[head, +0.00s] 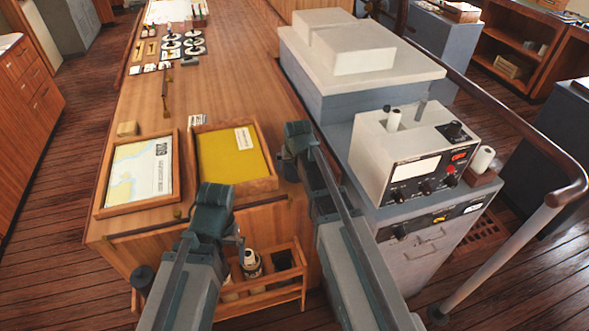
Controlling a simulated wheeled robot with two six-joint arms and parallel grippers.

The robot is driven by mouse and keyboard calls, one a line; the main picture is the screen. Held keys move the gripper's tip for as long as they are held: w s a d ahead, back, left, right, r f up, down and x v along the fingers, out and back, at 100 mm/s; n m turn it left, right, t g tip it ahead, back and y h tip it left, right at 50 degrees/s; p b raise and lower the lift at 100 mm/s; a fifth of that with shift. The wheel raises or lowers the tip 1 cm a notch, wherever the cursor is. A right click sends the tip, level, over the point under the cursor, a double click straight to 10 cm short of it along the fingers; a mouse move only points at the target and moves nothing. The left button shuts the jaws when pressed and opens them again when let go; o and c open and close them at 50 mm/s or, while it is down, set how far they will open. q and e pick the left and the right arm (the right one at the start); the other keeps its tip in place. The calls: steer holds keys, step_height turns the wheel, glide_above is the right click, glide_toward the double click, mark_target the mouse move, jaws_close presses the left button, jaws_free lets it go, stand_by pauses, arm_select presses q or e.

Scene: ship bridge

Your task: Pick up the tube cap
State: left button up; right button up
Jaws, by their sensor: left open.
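I cannot tell for certain which piece is the tube cap. A short white cylinder (393,120) stands on top of the grey instrument box (370,157), with a thinner grey post (421,111) beside it. Another white cylinder (482,160) stands in a small wooden holder at the box's right. My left gripper (212,208) is open over the front edge of the wooden counter, below the yellow tray and apart from these cylinders. My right gripper (298,142) is at the counter's right edge, left of the instrument box; its jaws do not show clearly.
A yellow-bottomed wooden tray (232,156) and a framed chart (138,174) lie on the counter (205,85). A wooden rack (285,278) with a white-topped bottle (251,262) hangs below its front. A handrail (500,110) curves around the right side.

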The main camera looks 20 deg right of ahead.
steer(key=shift+r, duration=0.1)
steer(key=shift+c, duration=0.3)
steer(key=c, duration=1.1)
steer(key=shift+o, duration=0.2)
steer(key=shift+r, duration=0.1)
steer(key=shift+r+p, duration=0.6)
steer(key=shift+p, duration=0.15)
step_height(320, 180, up, 3)
steer(key=p, duration=0.3)
steer(key=s+d, duration=0.3)
steer(key=s, duration=0.4)
steer(key=s+d, duration=0.4)
steer(key=s, duration=0.3)
steer(key=shift+s+r+p, duration=0.2)
steer(key=shift+r+p, duration=0.1)
steer(key=shift+f, duration=0.1)
